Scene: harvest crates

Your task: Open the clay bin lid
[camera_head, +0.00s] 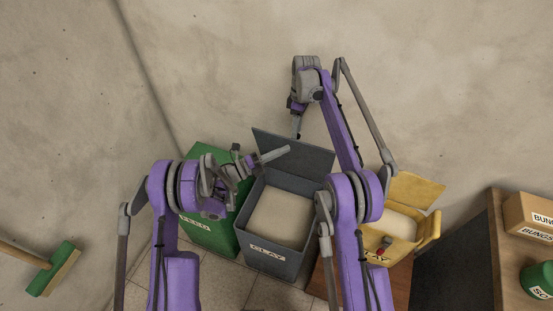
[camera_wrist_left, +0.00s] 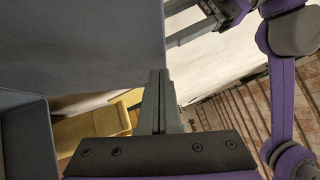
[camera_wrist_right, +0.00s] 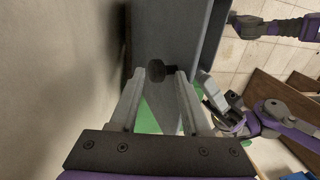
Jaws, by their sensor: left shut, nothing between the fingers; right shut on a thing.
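My right gripper (camera_head: 297,135) is at the lid's upper edge. In the right wrist view a dark knob (camera_wrist_right: 156,70) on the lid sits between its fingertips, and it is shut on that. My left gripper (camera_head: 287,150) is shut and empty, in front of the lid's inner face above the bin's opening.
A green bin (camera_head: 205,232) labelled FEED stands against the left side. A yellow open box (camera_head: 412,190) sits on a brown stand to the right. A bench (camera_head: 480,240) with a BUNGS carton (camera_head: 528,215) is at far right. A green broom (camera_head: 50,268) lies left.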

